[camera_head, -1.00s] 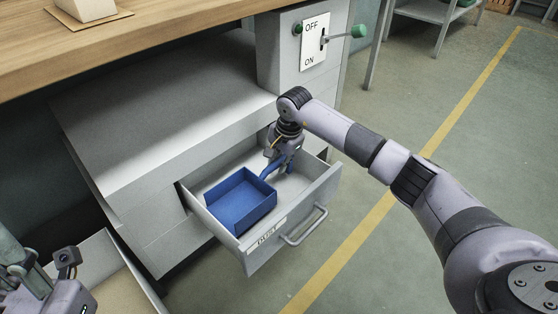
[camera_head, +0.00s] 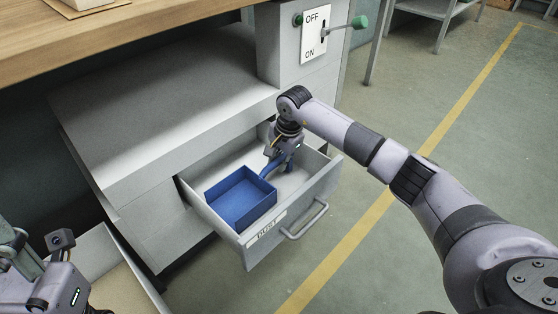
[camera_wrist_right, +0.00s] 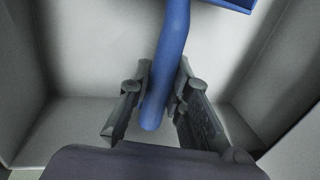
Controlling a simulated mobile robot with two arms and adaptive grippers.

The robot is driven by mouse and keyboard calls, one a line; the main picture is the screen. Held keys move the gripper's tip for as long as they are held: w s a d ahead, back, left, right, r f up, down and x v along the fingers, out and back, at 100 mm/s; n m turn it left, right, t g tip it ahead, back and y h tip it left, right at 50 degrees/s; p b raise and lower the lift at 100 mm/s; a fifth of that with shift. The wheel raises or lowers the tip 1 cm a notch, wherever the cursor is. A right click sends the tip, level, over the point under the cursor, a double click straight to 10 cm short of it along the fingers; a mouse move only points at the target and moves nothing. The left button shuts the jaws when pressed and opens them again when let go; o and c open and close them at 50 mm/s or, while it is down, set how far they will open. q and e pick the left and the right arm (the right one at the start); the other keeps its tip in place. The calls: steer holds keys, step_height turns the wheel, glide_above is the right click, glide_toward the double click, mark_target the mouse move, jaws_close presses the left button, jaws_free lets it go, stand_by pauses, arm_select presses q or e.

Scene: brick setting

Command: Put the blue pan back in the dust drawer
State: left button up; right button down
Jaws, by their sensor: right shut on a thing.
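The blue pan (camera_head: 241,203) is a square open box with a handle, inside the open grey dust drawer (camera_head: 324,183). Its handle points toward the back right of the drawer. My right gripper (camera_head: 271,164) is over the drawer's right part, shut on the pan's handle. In the right wrist view the blue handle (camera_wrist_right: 172,60) runs between the two fingers (camera_wrist_right: 157,108), with the pan's edge at the top. I cannot tell whether the pan touches the drawer floor. My left gripper (camera_head: 35,262) is at the lower left, partly cut off, and its fingers are unclear.
The grey cabinet (camera_head: 150,120) stands behind the drawer, with an OFF/ON switch panel (camera_head: 314,36) and green-knobbed lever (camera_head: 360,21). A wooden top (camera_head: 150,30) overhangs it. Another open container (camera_head: 125,275) is at lower left. The floor at right has a yellow line (camera_head: 445,128).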

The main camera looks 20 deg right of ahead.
steer(key=shift+f, duration=0.3)
steer(key=c, duration=1.4)
jaws_free()
steer(key=v, duration=1.2)
